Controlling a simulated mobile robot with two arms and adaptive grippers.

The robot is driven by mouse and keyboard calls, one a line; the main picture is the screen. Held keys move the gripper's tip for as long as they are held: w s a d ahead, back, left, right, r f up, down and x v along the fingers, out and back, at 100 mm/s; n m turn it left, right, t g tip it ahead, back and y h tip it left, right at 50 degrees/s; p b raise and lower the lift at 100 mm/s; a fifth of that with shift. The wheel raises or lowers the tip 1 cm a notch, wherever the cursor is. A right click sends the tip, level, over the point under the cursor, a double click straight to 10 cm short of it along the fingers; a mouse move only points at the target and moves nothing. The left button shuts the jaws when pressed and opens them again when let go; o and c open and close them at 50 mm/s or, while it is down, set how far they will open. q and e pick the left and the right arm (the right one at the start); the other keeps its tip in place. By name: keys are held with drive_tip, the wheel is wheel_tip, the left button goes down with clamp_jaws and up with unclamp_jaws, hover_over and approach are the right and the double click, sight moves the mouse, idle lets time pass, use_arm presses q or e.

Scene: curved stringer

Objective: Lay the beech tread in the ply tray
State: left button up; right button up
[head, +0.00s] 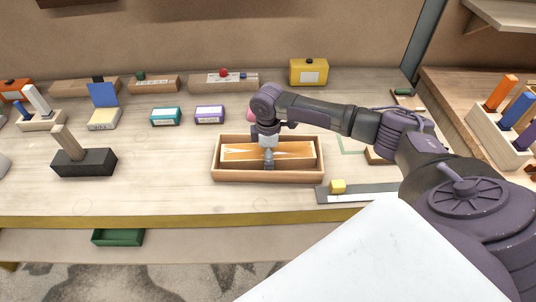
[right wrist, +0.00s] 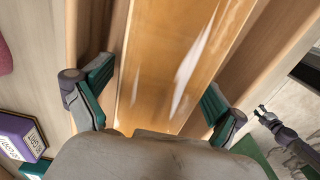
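The beech tread (head: 240,154) is a long honey-coloured board with pale streaks. It lies lengthwise inside the ply tray (head: 217,168), a light wooden box with low walls, and looks level between them. In the right wrist view the tread (right wrist: 165,60) runs up the middle, with the tray wall (right wrist: 92,25) beside it. My right gripper (head: 268,158) is down over the middle of the tread. Its green-padded fingers (right wrist: 155,92) are spread wide, one on each long side; a narrow gap shows at the left finger, and contact at the right one is unclear.
A grey strip with a yellow block (head: 338,186) lies right of the tray. A black block with a wooden peg (head: 84,162) stands at left; teal (head: 165,117) and purple (head: 209,115) boxes stand behind. A jointed dark arm part, probably mine, shows low right in the wrist view.

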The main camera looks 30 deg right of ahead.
wheel_tip(320, 180, up, 12)
drive_tip(key=b, duration=0.2)
drive_tip(key=shift+r, duration=0.15)
idle(0.8)
